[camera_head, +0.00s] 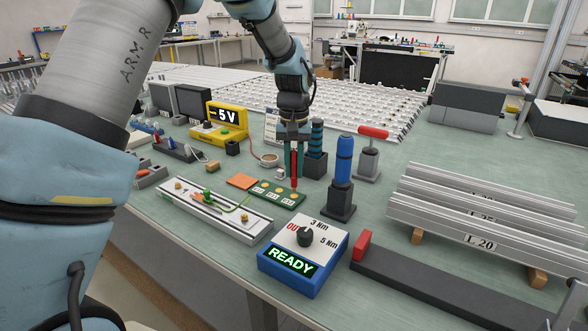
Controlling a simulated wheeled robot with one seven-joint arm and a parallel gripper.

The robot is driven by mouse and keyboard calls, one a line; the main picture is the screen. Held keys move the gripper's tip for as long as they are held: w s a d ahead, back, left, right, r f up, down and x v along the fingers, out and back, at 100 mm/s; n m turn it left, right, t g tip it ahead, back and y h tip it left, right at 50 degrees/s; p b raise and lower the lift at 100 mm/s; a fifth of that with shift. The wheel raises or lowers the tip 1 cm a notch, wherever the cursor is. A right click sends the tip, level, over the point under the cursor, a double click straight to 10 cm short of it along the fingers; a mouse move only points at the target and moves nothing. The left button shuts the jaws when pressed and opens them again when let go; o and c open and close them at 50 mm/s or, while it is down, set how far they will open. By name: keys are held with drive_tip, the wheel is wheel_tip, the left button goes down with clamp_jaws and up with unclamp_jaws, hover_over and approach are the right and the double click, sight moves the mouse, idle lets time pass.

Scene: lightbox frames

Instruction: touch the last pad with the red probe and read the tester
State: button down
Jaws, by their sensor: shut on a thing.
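My gripper (292,135) points straight down and is shut on the red probe (294,165), which stands upright in it. The probe's lower end is at the right part of a small green board (248,199). The board has a row of round gold pads with white labels. I cannot tell whether the tip touches a pad or hovers just above it. The yellow tester (213,134) stands behind the board to the left. Its black display (226,116) shows "5 V" with a short dash before it.
A blue box (306,255) with a dial shows "READY" in front. A silver rail fixture (215,213) lies left of the board. Aluminium bars (470,234) lie further right.

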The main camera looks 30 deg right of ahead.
sight(294, 151)
drive_tip(key=shift+r+p, duration=1.35)
drive_tip(key=shift+r, duration=0.8)
